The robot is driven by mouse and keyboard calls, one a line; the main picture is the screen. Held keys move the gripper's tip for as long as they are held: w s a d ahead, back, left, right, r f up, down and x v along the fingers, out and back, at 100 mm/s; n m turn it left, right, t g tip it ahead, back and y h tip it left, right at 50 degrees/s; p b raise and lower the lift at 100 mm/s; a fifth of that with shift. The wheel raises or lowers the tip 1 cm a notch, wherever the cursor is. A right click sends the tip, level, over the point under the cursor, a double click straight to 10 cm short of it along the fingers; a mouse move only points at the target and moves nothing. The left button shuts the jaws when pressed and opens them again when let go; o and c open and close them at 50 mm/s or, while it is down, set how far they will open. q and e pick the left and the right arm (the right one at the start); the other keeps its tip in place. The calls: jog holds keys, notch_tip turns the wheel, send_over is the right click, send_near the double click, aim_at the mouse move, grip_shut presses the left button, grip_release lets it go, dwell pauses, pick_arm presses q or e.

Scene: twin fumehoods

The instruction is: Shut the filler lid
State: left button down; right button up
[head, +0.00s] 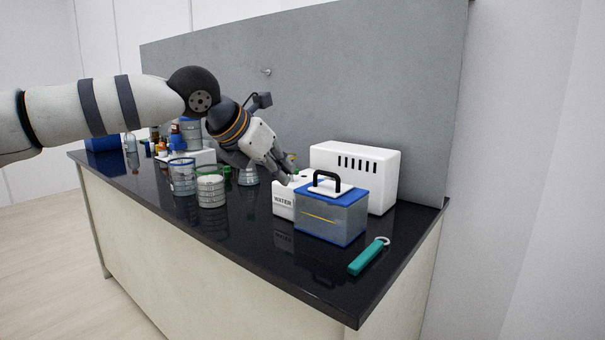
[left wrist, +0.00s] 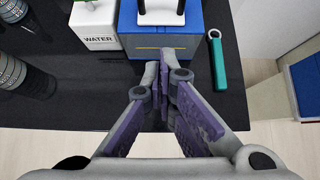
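A white box marked WATER (head: 284,203) stands on the black bench, just behind and left of a clear box with a blue lid. It also shows at the top of the left wrist view (left wrist: 97,27). I cannot make out a separate filler lid or tell its position; a small green and yellow bit shows near the box top, partly behind my gripper. My right gripper is not in view.
The blue-lidded box (head: 332,216) has a black handle. A white vented unit (head: 356,174) stands behind it. A teal-handled tool (head: 368,256) lies near the front edge. Stacked dishes (head: 211,187) and a flask (head: 248,174) stand left. Grey panel (head: 330,85) behind.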

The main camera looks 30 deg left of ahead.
aim_at(323, 190)
pick_arm(q)
jog(key=x, duration=1.1)
jog(key=shift+s+f, duration=0.15)
jog(key=shift+f, duration=0.05)
jog(key=w+r, duration=0.1)
jog(key=w+r+b, duration=0.1)
jog(key=shift+w+d, duration=0.15)
jog(key=shift+w, duration=0.1)
jog(key=shift+w+r, duration=0.1)
jog(key=shift+r, duration=0.2)
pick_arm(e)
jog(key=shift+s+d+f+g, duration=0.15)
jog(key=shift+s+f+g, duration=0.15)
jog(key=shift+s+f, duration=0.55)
